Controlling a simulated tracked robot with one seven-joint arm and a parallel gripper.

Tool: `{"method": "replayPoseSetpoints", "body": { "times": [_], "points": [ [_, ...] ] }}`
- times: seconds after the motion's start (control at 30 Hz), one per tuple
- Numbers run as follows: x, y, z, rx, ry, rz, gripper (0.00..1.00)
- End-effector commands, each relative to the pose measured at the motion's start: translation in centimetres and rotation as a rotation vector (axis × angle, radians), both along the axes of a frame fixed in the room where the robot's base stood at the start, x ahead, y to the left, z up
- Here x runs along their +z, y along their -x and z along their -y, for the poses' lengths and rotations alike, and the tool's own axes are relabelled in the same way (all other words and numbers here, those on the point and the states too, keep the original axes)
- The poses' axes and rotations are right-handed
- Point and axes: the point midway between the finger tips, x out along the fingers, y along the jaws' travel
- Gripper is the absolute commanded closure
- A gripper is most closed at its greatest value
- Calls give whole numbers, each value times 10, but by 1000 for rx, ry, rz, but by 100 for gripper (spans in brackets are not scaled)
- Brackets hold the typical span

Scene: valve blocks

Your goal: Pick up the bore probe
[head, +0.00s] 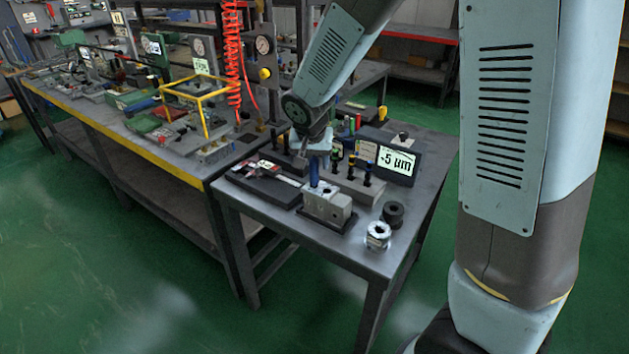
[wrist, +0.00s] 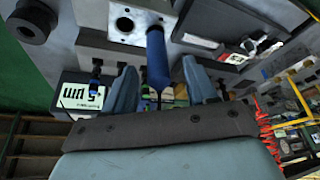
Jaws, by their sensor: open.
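The bore probe, with a blue handle (head: 314,172), stands upright at the grey metal valve block (head: 328,208) on the small table. In the wrist view the blue handle (wrist: 157,58) rises by the block's top face (wrist: 112,22), which has a round hole beside it. The probe's lower end is hidden, so I cannot tell how deep it sits. My gripper (head: 318,152) is above the block, pointing down. In the wrist view its fingers (wrist: 158,72) are open, one on each side of the blue handle, with gaps showing.
A display reading "-5 µm" (head: 398,164) stands at the table's back right. A dark ring (head: 393,213) and a shiny ring (head: 378,236) lie at right. A caliper case (head: 266,180) lies at left.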

Motion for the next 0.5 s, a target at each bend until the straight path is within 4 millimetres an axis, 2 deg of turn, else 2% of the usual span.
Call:
{"method": "replayPoseSetpoints", "body": {
  "times": [0.3, 0.5],
  "points": [
    [-36, -12, 4, 0, 2, -2, 43],
    [-46, -16, 4, 1, 0, -1, 43]
  ]
}}
